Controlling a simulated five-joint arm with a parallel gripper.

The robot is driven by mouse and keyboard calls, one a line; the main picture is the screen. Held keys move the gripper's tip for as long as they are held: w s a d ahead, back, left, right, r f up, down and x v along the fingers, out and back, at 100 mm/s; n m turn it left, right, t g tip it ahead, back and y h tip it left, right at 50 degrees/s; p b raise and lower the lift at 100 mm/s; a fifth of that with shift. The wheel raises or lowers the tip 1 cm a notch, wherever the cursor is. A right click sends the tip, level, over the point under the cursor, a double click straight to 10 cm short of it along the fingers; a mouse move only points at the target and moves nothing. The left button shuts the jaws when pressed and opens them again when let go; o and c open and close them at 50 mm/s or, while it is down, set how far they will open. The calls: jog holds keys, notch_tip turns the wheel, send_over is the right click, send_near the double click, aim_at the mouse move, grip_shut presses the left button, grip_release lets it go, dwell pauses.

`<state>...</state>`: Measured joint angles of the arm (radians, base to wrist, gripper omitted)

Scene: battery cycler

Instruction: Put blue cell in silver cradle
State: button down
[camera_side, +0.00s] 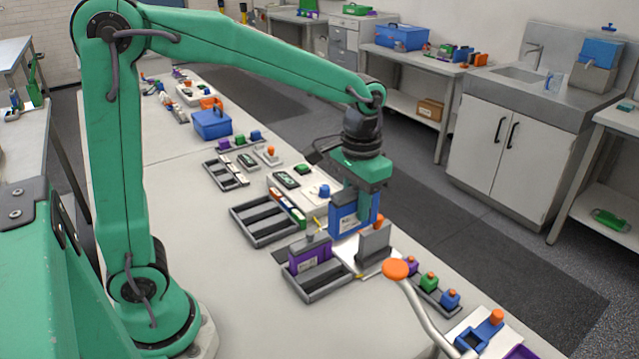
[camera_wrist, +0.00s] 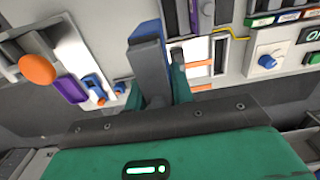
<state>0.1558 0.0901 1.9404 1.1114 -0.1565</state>
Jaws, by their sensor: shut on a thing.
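The blue cell (camera_side: 346,222), with a pale label, hangs upright under my gripper (camera_side: 358,200) in the side view. My gripper is shut on it, with a green finger against its side. In the wrist view the jaws (camera_wrist: 163,88) close around a grey and blue body, part of it hidden by my gripper. A grey upright block (camera_side: 375,243) on a pale plate stands just right of the cell; it looks like the silver cradle, but I cannot tell for sure. I cannot tell whether the cell's lower edge touches anything.
A purple cell (camera_side: 310,254) stands in a dark tray close on the left. An orange-knobbed lever (camera_side: 396,268) rises at the front right, near a row of coloured knobbed blocks (camera_side: 429,281). An empty slotted tray (camera_side: 264,228) lies left. Bare bench is at front left.

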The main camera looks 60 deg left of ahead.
jog(key=w+a+f, duration=0.1)
jog(key=w+a, duration=0.9)
jog(key=a, duration=0.5)
notch_tip(320, 180, down, 7)
jog(key=shift+s+f, duration=0.1)
jog(key=shift+f, duration=0.1)
jog(key=shift+f, duration=3.6)
jog(key=shift+f, duration=0.25)
jog(key=c, duration=1.1)
grip_release()
